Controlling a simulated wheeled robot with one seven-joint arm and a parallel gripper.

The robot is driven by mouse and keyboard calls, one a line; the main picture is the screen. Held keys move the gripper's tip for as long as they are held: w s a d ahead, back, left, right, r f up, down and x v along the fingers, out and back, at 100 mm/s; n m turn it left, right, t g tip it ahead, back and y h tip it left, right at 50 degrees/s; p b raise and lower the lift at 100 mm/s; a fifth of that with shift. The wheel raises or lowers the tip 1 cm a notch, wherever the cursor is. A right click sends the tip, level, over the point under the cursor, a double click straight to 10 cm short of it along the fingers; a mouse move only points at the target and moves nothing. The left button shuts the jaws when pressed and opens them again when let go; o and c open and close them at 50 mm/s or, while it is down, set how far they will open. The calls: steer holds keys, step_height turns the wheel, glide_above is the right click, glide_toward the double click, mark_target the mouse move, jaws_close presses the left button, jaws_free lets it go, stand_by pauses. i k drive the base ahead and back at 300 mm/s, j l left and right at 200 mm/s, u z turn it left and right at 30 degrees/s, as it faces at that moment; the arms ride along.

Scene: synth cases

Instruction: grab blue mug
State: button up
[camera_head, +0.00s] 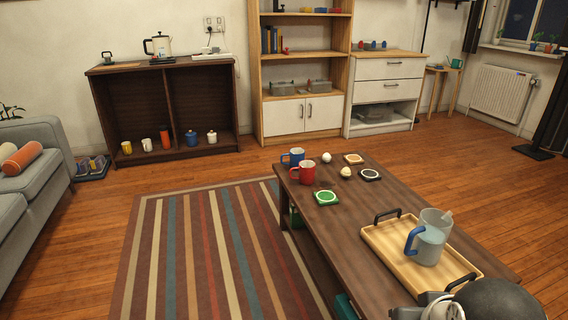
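A blue mug (297,157) stands upright at the far left end of the long dark wooden coffee table (345,218), its handle toward the left. A red mug (307,173) stands just in front of it and to the right, close to it in the picture; I cannot tell whether they touch. Part of my own arm, grey and black, shows at the bottom right edge.
Several coasters, including a green one (326,198), and small pale balls lie near the mugs. A wooden tray (385,240) with a blue-handled pitcher (430,238) is at the near end. A striped rug (205,250) and a sofa (30,180) lie left; floor beyond the table is clear.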

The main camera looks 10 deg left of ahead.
mark_target(292, 159)
steer(key=i+j, duration=0.1)
steer(key=j, duration=0.35)
steer(key=i+j+z, duration=0.1)
steer(key=j, duration=0.4)
steer(key=i+j, duration=0.15)
steer(key=j, duration=0.3)
steer(key=i+j+z, duration=0.1)
steer(key=i+j, duration=0.45)
steer(key=i, duration=0.15)
steer(key=i+j+z, duration=0.1)
steer(key=i+j, duration=0.5)
steer(key=i+l, duration=0.1)
steer(key=i, duration=0.25)
steer(key=i+l, duration=0.15)
steer(key=i, duration=0.25)
